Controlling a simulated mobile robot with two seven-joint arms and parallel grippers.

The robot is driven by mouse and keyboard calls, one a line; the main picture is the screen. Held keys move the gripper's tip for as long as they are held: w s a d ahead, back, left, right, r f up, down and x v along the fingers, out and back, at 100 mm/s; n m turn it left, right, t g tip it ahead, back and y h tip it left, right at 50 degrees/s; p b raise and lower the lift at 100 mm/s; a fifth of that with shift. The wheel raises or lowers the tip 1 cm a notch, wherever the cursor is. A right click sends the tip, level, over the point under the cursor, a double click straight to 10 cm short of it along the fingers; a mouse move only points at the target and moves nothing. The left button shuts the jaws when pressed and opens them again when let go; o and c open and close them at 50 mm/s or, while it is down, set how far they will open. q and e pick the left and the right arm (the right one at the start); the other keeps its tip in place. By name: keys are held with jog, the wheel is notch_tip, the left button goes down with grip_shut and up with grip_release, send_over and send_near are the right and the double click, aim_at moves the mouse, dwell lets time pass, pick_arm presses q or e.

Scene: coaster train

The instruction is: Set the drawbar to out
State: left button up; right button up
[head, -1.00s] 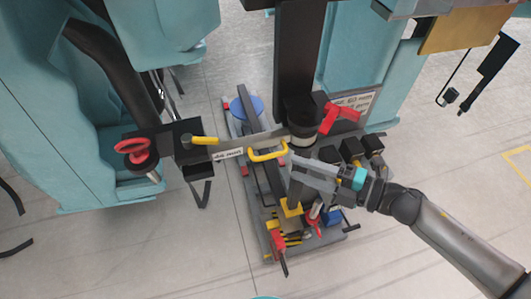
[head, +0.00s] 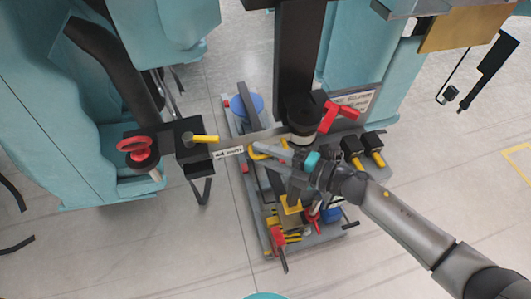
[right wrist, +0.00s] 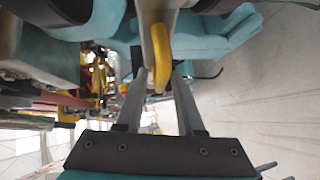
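A yellow loop handle (head: 258,151) sits on a grey horizontal bar (head: 228,153) that carries a white label, whose text I cannot read. I cannot tell for sure that this is the drawbar. My right gripper (head: 259,146) reaches in from the right, with its fingertips at the handle and partly covering it. In the right wrist view, the handle (right wrist: 161,58) shows between the tips of the two open fingers (right wrist: 160,75). A gap shows between the fingers, and I see no firm grip. My left gripper is not in view.
A red handwheel (head: 138,148) and a yellow lever (head: 205,139) are left of the bar. Black blocks with yellow levers (head: 377,158) are to the right. Teal seats (head: 190,28) flank the mechanism.

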grip_shut()
jog(key=shift+s+d+f, duration=0.1)
jog(key=shift+f, duration=0.1)
dwell(1.0)
